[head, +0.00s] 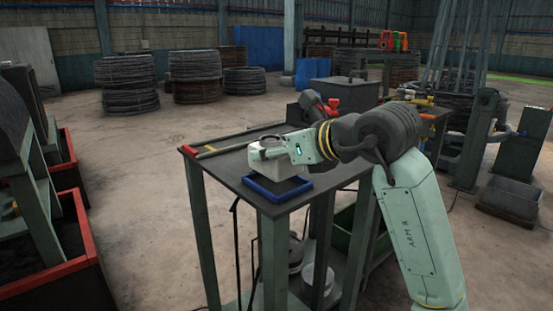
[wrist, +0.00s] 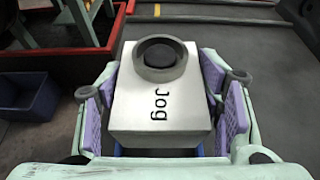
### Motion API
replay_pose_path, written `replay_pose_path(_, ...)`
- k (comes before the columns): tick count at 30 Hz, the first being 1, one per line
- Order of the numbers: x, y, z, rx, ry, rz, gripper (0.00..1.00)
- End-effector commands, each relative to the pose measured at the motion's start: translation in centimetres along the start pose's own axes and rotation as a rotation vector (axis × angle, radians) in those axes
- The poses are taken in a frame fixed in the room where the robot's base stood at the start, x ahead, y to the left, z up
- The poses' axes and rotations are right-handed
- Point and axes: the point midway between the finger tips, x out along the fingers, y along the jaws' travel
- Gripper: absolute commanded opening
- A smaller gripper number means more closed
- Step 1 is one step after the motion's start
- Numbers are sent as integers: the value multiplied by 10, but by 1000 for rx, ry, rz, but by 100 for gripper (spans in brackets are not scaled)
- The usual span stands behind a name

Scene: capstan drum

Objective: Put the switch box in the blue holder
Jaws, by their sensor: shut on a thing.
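The switch box (wrist: 160,112) is a white box with a dark round button in a grey ring and the word "Jog" on its top. My gripper (wrist: 163,105) is shut on it, with purple-grey pads on its left and right sides. In the head view the box (head: 279,166) is at or just above the blue holder (head: 273,196), a shallow blue tray at the table's near edge. The gripper hides part of the box. I cannot tell whether the box touches the holder. In the wrist view, slivers of blue show beneath the box.
A red valve-like part (head: 332,105) is at the back right. Red-rimmed bins (head: 70,230) stand at the left, with open floor between.

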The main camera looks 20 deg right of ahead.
Motion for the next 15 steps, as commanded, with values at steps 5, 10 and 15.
replay_pose_path(5,7,0,-19,2,-3,1,9)
replay_pose_path(10,10,1,-25,0,-3,0,9)
replay_pose_path(15,10,0,-25,0,-3,0,9)
